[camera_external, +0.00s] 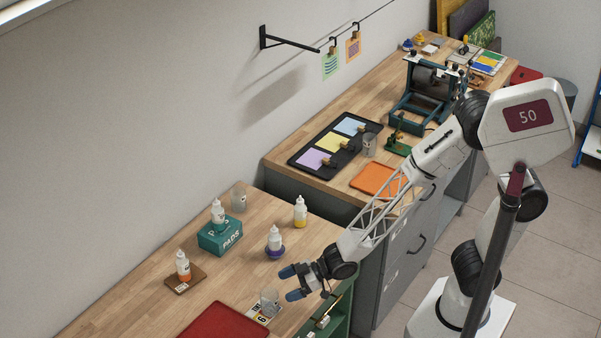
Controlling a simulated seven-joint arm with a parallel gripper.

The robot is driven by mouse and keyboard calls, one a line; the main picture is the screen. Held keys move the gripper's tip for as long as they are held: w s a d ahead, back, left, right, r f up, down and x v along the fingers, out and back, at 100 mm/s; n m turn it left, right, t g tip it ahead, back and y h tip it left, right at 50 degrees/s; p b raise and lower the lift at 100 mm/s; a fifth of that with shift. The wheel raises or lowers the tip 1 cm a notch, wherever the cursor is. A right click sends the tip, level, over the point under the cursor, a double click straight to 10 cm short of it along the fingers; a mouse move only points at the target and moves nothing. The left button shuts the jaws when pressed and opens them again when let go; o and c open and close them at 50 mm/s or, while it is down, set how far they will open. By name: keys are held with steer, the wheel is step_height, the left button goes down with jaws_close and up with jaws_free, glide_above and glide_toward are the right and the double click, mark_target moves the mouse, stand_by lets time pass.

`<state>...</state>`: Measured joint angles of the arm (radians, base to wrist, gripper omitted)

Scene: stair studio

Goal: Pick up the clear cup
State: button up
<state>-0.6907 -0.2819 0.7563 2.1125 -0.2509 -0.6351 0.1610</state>
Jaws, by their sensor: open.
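A small clear cup (269,302) stands on a printed card (264,315) near the front edge of the near bench. My gripper (288,284) is open, with its two dark blue fingers just above and to the right of this cup in the picture. Nothing shows between the fingers. Whether a finger touches the cup cannot be told from this one view. A second clear cup (238,196) stands at the back of the near bench, by the wall. Another clear container (369,145) stands on the far bench.
A red tray (224,325) lies left of the card. A yellow bottle (300,213) stands farther back.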

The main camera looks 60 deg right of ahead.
mark_target(266, 301)
steer(key=shift+x, duration=1.3)
steer(key=shift+f+x, duration=0.25)
steer(key=shift+x, duration=2.25)
steer(key=shift+s, duration=0.1)
steer(key=c, duration=1)
steer(key=shift+r, duration=0.15)
